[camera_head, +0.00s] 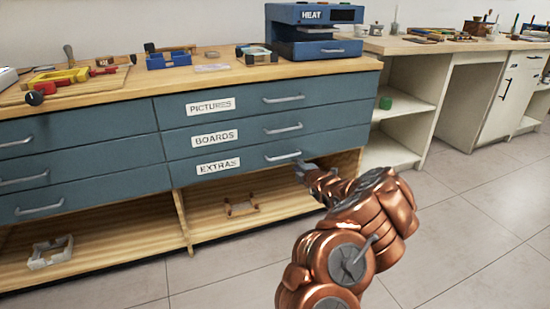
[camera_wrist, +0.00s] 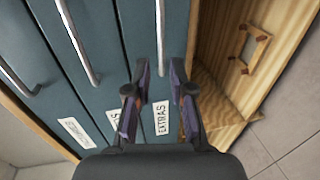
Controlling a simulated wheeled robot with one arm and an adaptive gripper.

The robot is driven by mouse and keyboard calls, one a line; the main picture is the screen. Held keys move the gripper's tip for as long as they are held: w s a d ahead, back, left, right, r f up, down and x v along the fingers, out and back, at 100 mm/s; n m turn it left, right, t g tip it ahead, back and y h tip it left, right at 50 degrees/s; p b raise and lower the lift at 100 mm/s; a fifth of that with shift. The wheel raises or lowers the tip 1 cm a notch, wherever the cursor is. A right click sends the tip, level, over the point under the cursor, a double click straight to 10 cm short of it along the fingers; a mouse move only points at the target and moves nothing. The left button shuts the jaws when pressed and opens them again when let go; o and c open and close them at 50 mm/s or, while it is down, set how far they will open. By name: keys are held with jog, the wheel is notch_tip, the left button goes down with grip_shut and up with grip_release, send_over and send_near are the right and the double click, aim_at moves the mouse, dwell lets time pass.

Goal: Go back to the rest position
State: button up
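My gripper (camera_head: 308,172) is at the right end of the EXTRAS drawer's handle (camera_head: 283,156), close to the drawer front. In the wrist view my gripper (camera_wrist: 159,75) is open, with a gap between its two fingers. The lower end of the EXTRAS handle (camera_wrist: 160,35) shows in line with that gap; I cannot tell whether the fingers are around it or just in front. The EXTRAS drawer (camera_head: 245,160) looks shut, as do the BOARDS drawer (camera_head: 235,134) and the PICTURES drawer (camera_head: 240,103). Nothing loose is held.
The wooden counter (camera_head: 215,76) carries a blue HEAT press (camera_head: 312,32) and several tools. An open lower shelf (camera_head: 275,215) holds a small wooden frame (camera_head: 240,208). A white shelf unit (camera_head: 395,150) stands to the right. The tiled floor (camera_head: 475,230) is clear at right.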

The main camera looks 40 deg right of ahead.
jog(key=w+a+r+n+t+y+p, duration=0.1)
jog(key=w+a+r+n+y+p, duration=0.3)
jog(key=a+r+n, duration=0.55)
jog(key=w+a+r+n+t+y+p, duration=0.15)
jog(key=a+r+n+y+p, duration=0.35)
jog(key=a+r, duration=1)
jog(key=s+a+r+n+g+y+p, duration=0.4)
jog(key=a+r+n, duration=0.4)
jog(key=a, duration=0.4)
jog(key=s+a+r+n+g+y+p, duration=0.4)
jog(key=a+r+n, duration=0.4)
jog(key=a, duration=0.5)
jog(key=s+a+r+n+g+h+p, duration=0.2)
jog(key=s+a+n+g+p, duration=0.3)
jog(key=s+n, duration=0.5)
jog(key=s+a+r+n+g+h+p, duration=0.1)
jog(key=s+a+n+g+p, duration=0.4)
jog(key=s, duration=0.9)
jog(key=s+d+r+n+h+p, duration=0.1)
jog(key=s+d+n+h+p, duration=0.3)
jog(key=s+d, duration=0.3)
jog(key=s+d+r+n+g+h+p, duration=0.1)
jog(key=s+d+n+h+p, duration=0.4)
jog(key=s, duration=0.8)
jog(key=d+n+h, duration=0.1)
jog(key=d+n, duration=0.1)
jog(key=shift+d+r, duration=0.15)
jog(key=shift+d, duration=0.25)
